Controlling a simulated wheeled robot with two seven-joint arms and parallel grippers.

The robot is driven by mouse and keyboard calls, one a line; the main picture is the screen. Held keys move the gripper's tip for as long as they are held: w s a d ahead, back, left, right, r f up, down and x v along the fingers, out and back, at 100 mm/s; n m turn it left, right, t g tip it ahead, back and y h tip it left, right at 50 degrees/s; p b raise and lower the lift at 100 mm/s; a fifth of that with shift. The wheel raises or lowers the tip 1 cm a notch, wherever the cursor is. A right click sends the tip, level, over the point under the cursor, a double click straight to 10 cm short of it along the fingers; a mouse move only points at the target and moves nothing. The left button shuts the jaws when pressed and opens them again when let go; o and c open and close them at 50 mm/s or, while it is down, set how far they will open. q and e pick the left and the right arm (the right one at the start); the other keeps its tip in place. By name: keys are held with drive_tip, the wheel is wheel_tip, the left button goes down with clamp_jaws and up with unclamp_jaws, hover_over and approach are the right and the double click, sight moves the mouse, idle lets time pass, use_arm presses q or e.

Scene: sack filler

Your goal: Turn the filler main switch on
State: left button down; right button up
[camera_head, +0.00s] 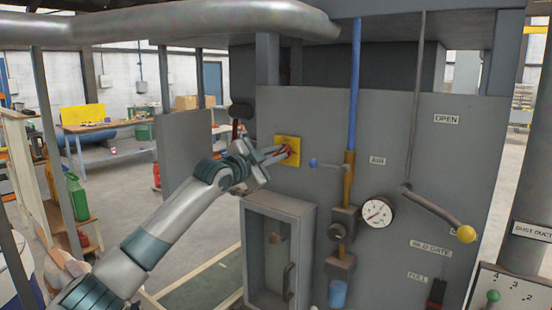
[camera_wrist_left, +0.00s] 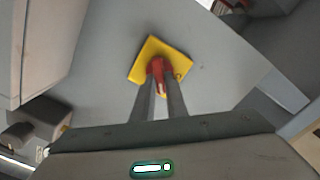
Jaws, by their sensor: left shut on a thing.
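The main switch is a red knob (camera_wrist_left: 157,69) on a yellow square plate (camera_head: 280,146) on the grey filler panel (camera_head: 340,118). The yellow plate also shows in the left wrist view (camera_wrist_left: 143,63). My left gripper (camera_head: 288,152) reaches the knob from the left, and its fingers (camera_wrist_left: 158,92) are closed on the red knob. The fingers hide part of the knob, and I cannot read its position. My right gripper is in neither view.
Right of the switch are a blue pipe with a small blue-tipped lever (camera_head: 313,163), a dial gauge (camera_head: 378,213) and a yellow-knobbed gate lever (camera_head: 466,234). A workbench (camera_head: 105,125) is far behind at the left.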

use_arm(q)
drive_tip(key=shift+m, duration=0.9)
drive_tip(key=m+p, duration=0.1)
drive_tip(key=m, duration=0.1)
drive_tip(key=shift+m+p, duration=0.3)
drive_tip(key=shift+m, duration=0.1)
drive_tip(key=shift+d+f+m+p, duration=0.1)
drive_tip(key=shift+f+m+p, duration=0.1)
drive_tip(key=shift+m+p, duration=1.05)
drive_tip(key=shift+m+b, duration=0.35)
drive_tip(key=shift+m, duration=0.1)
drive_tip(key=c, duration=1.8)
unclamp_jaws()
drive_tip(key=shift+o, duration=0.2)
drive_tip(key=shift+s, duration=0.1)
